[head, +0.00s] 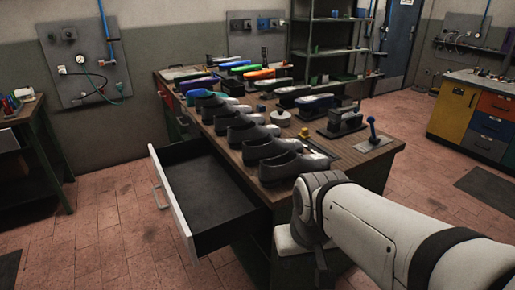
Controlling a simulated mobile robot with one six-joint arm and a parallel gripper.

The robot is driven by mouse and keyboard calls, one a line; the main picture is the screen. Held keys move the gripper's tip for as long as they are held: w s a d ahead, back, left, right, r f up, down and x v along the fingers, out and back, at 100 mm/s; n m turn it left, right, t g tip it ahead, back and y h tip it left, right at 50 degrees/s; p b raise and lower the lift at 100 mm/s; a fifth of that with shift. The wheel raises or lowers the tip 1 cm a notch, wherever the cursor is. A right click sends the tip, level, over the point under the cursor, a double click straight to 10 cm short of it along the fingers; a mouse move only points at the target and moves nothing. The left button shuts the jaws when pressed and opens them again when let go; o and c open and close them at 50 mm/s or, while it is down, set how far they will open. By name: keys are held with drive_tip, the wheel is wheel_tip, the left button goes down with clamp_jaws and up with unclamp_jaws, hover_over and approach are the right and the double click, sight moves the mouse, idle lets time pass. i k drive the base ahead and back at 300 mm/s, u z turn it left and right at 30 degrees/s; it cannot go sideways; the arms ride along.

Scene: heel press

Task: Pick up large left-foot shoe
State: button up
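I cannot tell from this view which is the large left-foot shoe. My arm reaches in from the lower right, its wrist near the bench's front edge. My gripper's fingers do not show.
An open, empty drawer (215,197) juts out left of the bench. Coloured shoe lasts (257,74) lie at the back. A dark press-like device (345,122) and a blue-knobbed lever (372,131) stand at the right. Tiled floor is clear at left.

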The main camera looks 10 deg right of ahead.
sight(291, 164)
drive_tip(key=z, duration=0.05)
drive_tip(key=i, duration=1)
drive_tip(key=u, duration=0.05)
